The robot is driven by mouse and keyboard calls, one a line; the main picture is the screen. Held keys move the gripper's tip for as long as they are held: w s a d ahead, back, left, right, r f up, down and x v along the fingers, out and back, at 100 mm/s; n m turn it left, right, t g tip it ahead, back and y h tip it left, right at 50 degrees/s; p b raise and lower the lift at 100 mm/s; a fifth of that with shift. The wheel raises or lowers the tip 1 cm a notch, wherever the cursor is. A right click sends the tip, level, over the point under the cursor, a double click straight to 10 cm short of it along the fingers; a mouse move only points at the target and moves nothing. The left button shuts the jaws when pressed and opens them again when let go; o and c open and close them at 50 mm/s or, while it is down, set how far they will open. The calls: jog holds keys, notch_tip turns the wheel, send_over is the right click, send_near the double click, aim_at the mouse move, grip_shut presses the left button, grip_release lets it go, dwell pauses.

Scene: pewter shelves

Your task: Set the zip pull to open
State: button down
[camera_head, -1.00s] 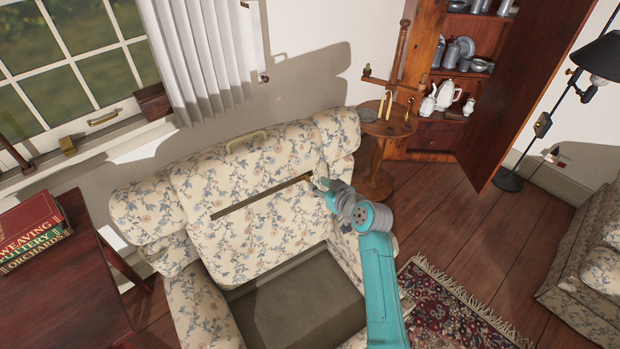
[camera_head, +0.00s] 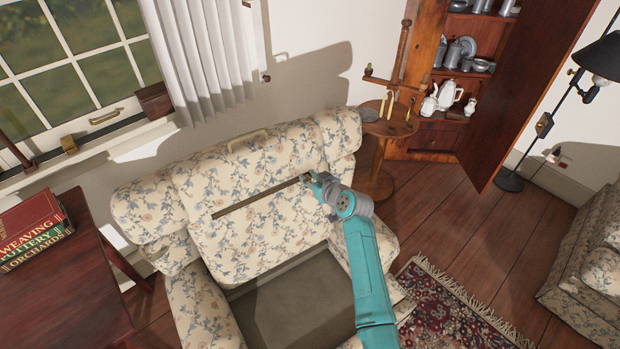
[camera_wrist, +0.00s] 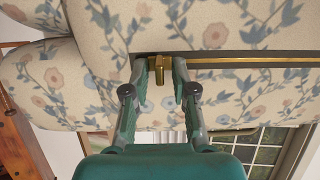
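The brass zip pull (camera_wrist: 160,71) shows in the wrist view at one end of a brass zip track (camera_wrist: 250,61). The track runs along a dark slot in the floral armchair back (camera_head: 250,235). My gripper (camera_wrist: 161,70) is open, with one fingertip on each side of the pull. The left finger looks very close to the pull; I cannot tell whether it touches. In the head view my gripper (camera_head: 311,180) is at the right end of the dark slot (camera_head: 255,197), and it mostly hides the pull there.
A small round table (camera_head: 388,126) with candles stands just behind and right of the armchair. A wooden desk with books (camera_head: 36,230) is at the left. An open cabinet door (camera_head: 515,90) is at the back right. A patterned rug (camera_head: 450,310) lies on the floor.

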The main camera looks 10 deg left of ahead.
aim_at(216, 215)
jog(key=s+a, duration=0.6)
jog(key=a, duration=0.1)
jog(key=s+a, duration=1.3)
jog(key=a, duration=0.2)
jog(key=shift+s, duration=0.4)
jog(key=c, duration=1.3)
grip_release()
jog(key=shift+d, duration=0.15)
jog(key=v, duration=1.1)
jog(key=shift+s+d+r, duration=0.15)
jog(key=shift+s+r, duration=0.1)
jog(key=shift+s, duration=0.05)
